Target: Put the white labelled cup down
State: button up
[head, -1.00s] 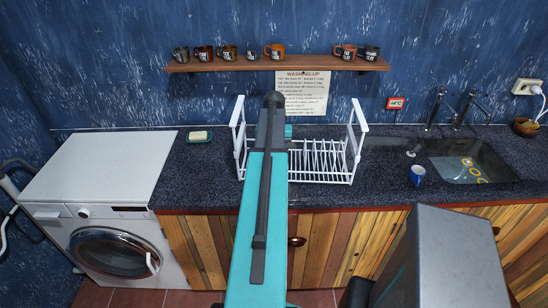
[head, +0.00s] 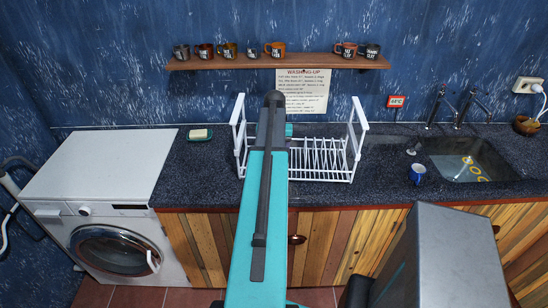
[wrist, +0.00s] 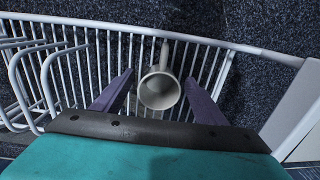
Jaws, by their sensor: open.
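A pale off-white cup (wrist: 160,92) sits in the white dish rack (wrist: 225,45) in the wrist view. Its mouth faces my camera and its handle points away, up the picture. No label shows from this angle. My gripper (wrist: 159,77) is open, with one purple-grey finger on each side of the cup and a gap visible on both sides. In the head view the rack (head: 330,178) stands on the counter, and my arm hides the cup and gripper.
A blue-and-white mug (head: 417,173) stands left of the sink (head: 465,160). Several mugs stand on the wall shelf (head: 300,64). A soap dish (head: 199,135) lies left of the rack. The dark counter (head: 195,175) is clear around it.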

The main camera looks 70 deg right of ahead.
jog(key=shift+r, duration=0.15)
notch_tip(320, 180, up, 12)
jog(key=b, duration=0.3)
dwell(0.5)
jog(key=shift+s, duration=0.1)
dwell(0.7)
